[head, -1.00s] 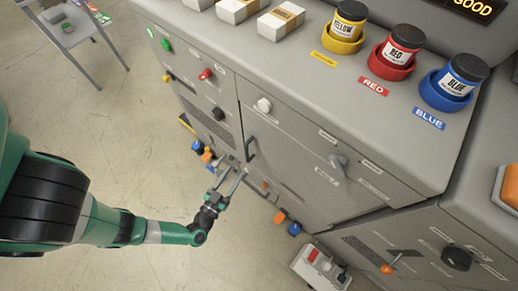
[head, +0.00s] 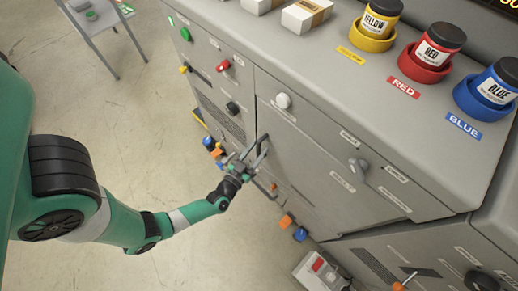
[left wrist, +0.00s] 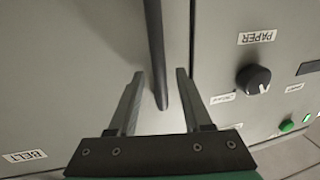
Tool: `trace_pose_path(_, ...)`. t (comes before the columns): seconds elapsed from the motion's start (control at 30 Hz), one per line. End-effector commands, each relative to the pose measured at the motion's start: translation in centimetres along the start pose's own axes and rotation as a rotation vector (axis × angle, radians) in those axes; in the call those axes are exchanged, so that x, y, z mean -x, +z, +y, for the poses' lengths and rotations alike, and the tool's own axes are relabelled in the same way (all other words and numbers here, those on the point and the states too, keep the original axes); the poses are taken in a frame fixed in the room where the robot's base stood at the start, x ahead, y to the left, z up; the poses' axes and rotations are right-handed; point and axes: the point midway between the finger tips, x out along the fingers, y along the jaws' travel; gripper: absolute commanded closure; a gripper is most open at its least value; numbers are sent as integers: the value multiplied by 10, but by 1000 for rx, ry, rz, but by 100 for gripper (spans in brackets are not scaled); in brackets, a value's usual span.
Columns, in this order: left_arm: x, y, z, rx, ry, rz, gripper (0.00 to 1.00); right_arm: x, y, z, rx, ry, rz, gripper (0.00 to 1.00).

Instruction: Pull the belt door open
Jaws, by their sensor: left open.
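The belt door (head: 305,150) is a large grey panel on the front of the machine and looks shut. In the left wrist view the same door (left wrist: 75,75) carries an upside-down BELT label at its lower left. Its dark bar handle (head: 262,145) runs along the door's left edge. In the left wrist view the handle (left wrist: 154,45) comes down from the top, its end between my fingers. My left gripper (head: 249,157) is open, with one finger on each side of the handle and a gap on both sides. My right gripper is not in view.
Beside the door is a panel with a dark PAPER knob (left wrist: 253,79) and a green button (left wrist: 287,126). A grey latch knob (head: 357,166) and a white knob (head: 283,100) are on the front.

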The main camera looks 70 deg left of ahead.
Motion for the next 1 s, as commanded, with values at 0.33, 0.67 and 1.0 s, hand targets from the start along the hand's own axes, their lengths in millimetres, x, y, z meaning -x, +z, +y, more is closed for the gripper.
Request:
trace_pose_path(0.33,-11,-1,0,0,0,0,50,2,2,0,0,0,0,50)
trace_pose_path(0.67,-11,0,0,0,0,0,100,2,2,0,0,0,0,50)
trace_pose_path(1.0,-11,0,0,0,0,0,100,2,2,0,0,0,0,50)
